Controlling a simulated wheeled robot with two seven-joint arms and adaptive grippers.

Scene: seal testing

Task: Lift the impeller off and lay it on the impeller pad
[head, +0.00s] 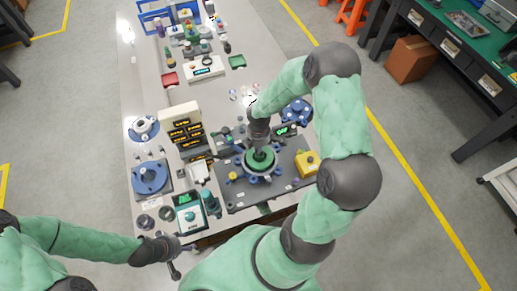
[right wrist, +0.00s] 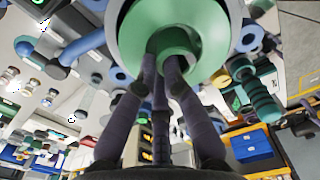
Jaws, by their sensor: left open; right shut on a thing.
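The green impeller (head: 262,167) is a round disc with a raised hub, at the blue-lugged fixture on the dark plate (head: 240,193) in the middle of the bench. My right gripper (head: 259,150) points down at its centre. In the right wrist view, the fingers of my right gripper (right wrist: 166,62) are closed on the hub of the impeller (right wrist: 205,18). I cannot tell whether the impeller is seated or slightly raised. My left gripper (head: 176,251) is open and empty near the bench's front left edge. I cannot pick out the impeller pad with certainty.
A yellow box (head: 306,164) stands right of the fixture. A blue flanged part (head: 296,111) lies behind it, and a blue round housing (head: 150,177) is at the left. A display stack (head: 184,127) and a green-screen device (head: 188,216) crowd the left side. Small discs lie behind the fixture.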

